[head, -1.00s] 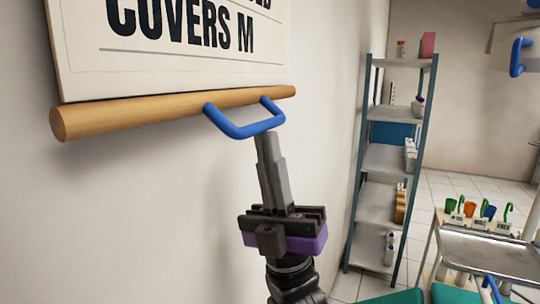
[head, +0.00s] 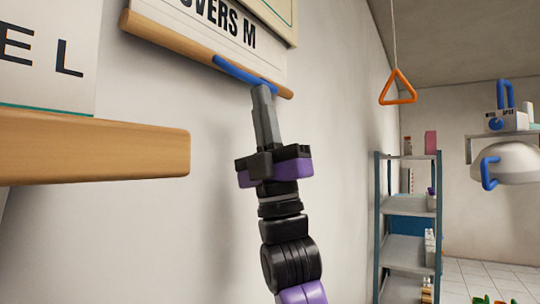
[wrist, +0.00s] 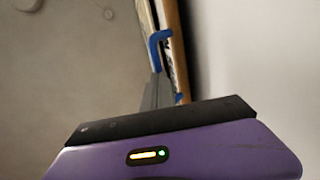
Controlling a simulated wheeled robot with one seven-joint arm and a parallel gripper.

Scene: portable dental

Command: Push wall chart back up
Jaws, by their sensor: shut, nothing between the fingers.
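The wall chart (head: 222,22) hangs at the upper middle of the head view, with the dark letters "OVERS M" on its pale sheet. Its wooden bottom rod (head: 180,44) slants down to the right. A blue handle (head: 238,73) is fixed to the rod; it also shows in the wrist view (wrist: 155,45). My gripper (head: 261,90) is shut and empty, pointing up. Its tips are at the right end of the handle, seemingly touching it from below; the exact contact is hard to tell.
A second chart's thick wooden rod (head: 90,150) juts in at the left, nearer to me. An orange triangle pull (head: 398,88) hangs from a cord at the right. A metal shelf rack (head: 405,205) stands behind. The wall beside my arm is bare.

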